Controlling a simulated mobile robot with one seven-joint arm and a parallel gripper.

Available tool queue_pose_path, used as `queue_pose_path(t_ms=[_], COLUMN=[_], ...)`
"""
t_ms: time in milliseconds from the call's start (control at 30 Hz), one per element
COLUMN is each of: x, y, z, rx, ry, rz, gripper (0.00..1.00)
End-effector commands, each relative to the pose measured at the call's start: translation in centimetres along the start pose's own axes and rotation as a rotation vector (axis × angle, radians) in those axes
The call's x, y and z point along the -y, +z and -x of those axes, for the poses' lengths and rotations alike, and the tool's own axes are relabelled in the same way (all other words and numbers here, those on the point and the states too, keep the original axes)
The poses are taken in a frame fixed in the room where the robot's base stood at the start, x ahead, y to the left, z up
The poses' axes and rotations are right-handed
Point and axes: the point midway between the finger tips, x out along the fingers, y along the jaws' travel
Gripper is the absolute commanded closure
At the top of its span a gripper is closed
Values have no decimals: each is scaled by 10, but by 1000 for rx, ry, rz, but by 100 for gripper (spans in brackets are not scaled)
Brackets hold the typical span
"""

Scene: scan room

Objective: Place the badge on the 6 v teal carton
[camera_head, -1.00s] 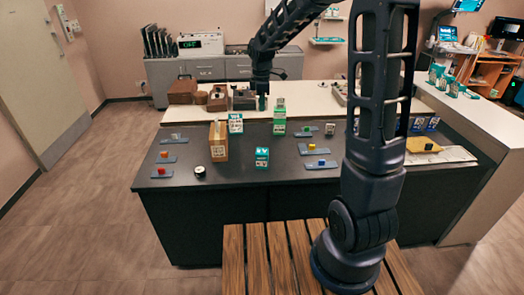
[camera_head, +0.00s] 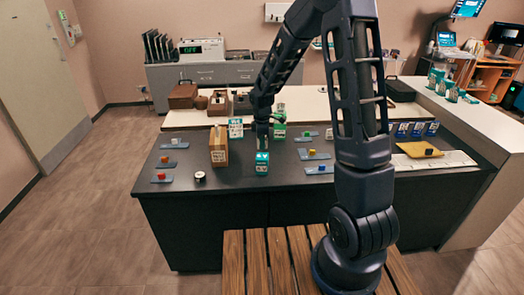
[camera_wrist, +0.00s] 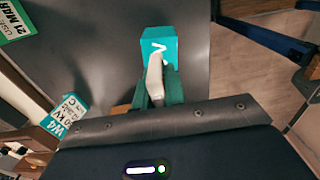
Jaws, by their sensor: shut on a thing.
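The teal carton (camera_head: 262,168) stands upright near the front middle of the dark counter. In the wrist view its teal top (camera_wrist: 168,45), with a white letter, is ahead of my fingers. My gripper (camera_head: 262,148) is just above this carton. In the wrist view my gripper (camera_wrist: 156,92), with green fingers, is shut on a pale, thin piece (camera_wrist: 155,74), apparently the badge seen nearly edge-on. Its far end overlaps the carton top in the picture; whether it touches is unclear. The fingers hide part of it.
A brown box (camera_head: 218,148) and a white-and-teal carton (camera_head: 236,128) stand to the left. A green carton (camera_head: 280,112) is behind my gripper. Blue trays with small cubes lie on both sides, and a round black-and-white item (camera_head: 200,176) lies front left. A yellow pad (camera_head: 420,149) is at right.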

Motion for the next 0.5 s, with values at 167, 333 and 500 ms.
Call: queue_pose_path(t_ms=[167,333,500], x=[1,1,0], y=[0,0,0], z=[-22,-39,-39], rx=[1,1,0], ry=[-3,-2,-1], rz=[1,1,1], gripper=[100,100,100])
